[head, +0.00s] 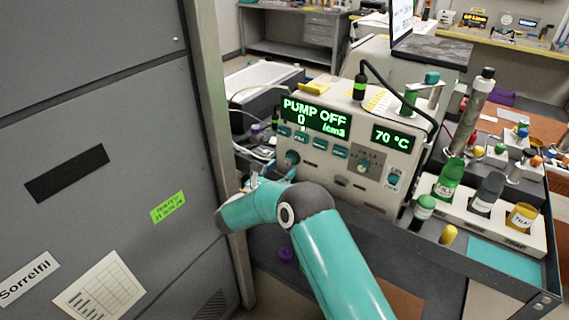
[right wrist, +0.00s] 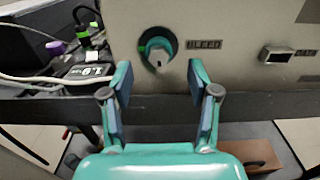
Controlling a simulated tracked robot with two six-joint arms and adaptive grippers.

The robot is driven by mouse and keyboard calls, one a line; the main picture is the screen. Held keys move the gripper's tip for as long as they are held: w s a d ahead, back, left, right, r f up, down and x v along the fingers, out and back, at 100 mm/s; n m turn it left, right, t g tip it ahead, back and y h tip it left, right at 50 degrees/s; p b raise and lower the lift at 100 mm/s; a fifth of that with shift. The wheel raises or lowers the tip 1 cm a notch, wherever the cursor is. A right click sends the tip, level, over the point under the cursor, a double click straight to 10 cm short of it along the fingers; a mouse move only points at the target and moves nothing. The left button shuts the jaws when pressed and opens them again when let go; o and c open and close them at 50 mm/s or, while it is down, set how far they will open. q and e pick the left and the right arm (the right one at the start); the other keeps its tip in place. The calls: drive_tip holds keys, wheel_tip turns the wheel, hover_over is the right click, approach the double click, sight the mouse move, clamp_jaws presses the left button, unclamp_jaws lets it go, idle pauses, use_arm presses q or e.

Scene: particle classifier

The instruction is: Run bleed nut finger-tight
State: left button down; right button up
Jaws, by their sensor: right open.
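The bleed nut (right wrist: 158,50) is a pale grey knob with a teal ring around it, beside the BLEED label on the panel in the right wrist view. In the head view it shows low on the left of the pump panel (head: 291,158). My right gripper (right wrist: 160,72) is open and empty. Its two teal fingers stand left and right, just below and in front of the nut, apart from it. In the head view my right arm hides most of this gripper. My left gripper is in neither view.
The panel display (head: 316,114) reads PUMP OFF and 0; another (head: 393,139) reads 70 °C. Cables and a black box (right wrist: 85,72) lie left of the nut. A grey cabinet (head: 100,150) stands close on the left. Bottles, including a green one (head: 448,178), stand on the right.

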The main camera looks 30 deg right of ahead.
sight(288, 163)
drive_tip(key=shift+x, duration=1.55)
clamp_jaws()
drive_tip(key=shift+f+m+b, duration=0.3)
drive_tip(key=shift+m+b, duration=0.1)
drive_tip(key=shift+b, duration=0.65)
drive_tip(key=shift+r+b, duration=0.15)
drive_tip(key=shift+b, duration=0.15)
unclamp_jaws()
drive_tip(key=shift+r, duration=0.1)
